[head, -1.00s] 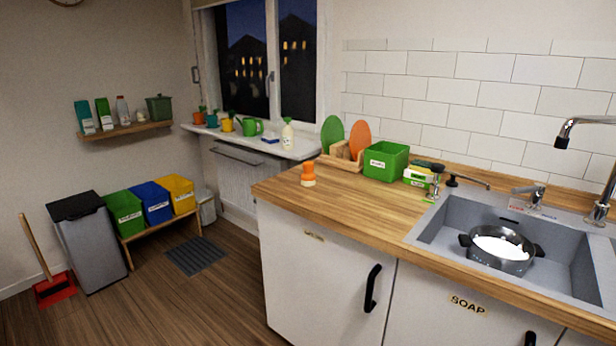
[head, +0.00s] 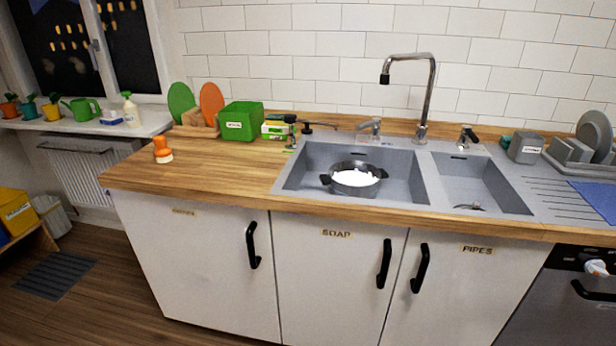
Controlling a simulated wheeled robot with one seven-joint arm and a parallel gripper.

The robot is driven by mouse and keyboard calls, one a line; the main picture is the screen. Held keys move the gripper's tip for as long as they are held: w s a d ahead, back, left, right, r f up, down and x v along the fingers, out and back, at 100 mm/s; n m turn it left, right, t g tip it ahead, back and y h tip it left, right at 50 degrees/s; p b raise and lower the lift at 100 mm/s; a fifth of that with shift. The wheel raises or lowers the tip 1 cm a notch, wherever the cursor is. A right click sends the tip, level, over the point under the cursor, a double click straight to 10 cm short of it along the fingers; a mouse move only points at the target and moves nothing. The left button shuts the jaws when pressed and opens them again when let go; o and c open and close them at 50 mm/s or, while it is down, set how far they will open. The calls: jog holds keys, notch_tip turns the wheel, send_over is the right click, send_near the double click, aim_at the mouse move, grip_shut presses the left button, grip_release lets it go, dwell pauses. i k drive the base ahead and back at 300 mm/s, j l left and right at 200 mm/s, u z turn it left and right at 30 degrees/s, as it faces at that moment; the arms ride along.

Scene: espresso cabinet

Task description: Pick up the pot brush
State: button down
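A small orange object with a pale lower part and an orange rim (head: 162,150) stands upright on the left end of the wooden counter, and looks like the pot brush. It stands clear, in front of the wooden rack, with nothing touching it that I can see. My gripper is not in view, so its state is hidden.
A rack with green and orange boards (head: 211,103) and a green bin (head: 240,121) stand behind. The sink (head: 408,180) holds a pot (head: 355,180) with white contents. The counter (head: 215,173) between brush and sink is clear. Cabinets with black handles stand below.

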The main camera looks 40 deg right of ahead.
aim_at(163, 154)
jog(key=i+j+z, duration=0.15)
jog(key=i+j, duration=0.55)
